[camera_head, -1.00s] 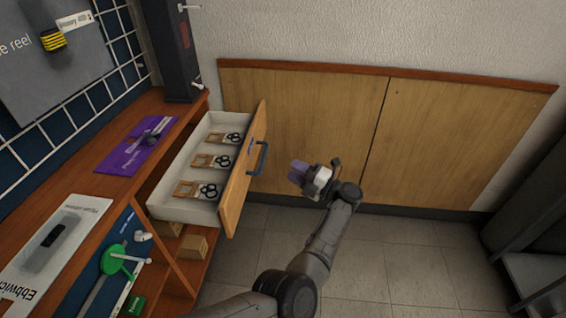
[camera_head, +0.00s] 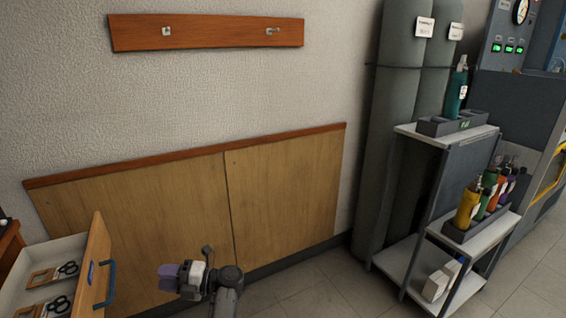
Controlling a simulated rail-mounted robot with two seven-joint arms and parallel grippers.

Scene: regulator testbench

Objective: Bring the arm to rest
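My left gripper (camera_head: 179,277) shows at the bottom of the head view, left of centre, with purple fingers and a white and grey body. Its fingers point left, toward the open drawer (camera_head: 98,262). A gap separates the gripper from the drawer's front and blue handle (camera_head: 104,286). I see no object held, but whether the fingers are open or shut is too small to tell. My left arm (camera_head: 225,300) comes up from the bottom edge. My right gripper is not in view.
The drawer holds dark-looped items on brown cards (camera_head: 56,272). A wood-panelled wall (camera_head: 285,190) stands behind the gripper. To the right are tall grey cylinders (camera_head: 398,120) and a shelf stand (camera_head: 450,140) with coloured bottles (camera_head: 468,208). The floor between is clear.

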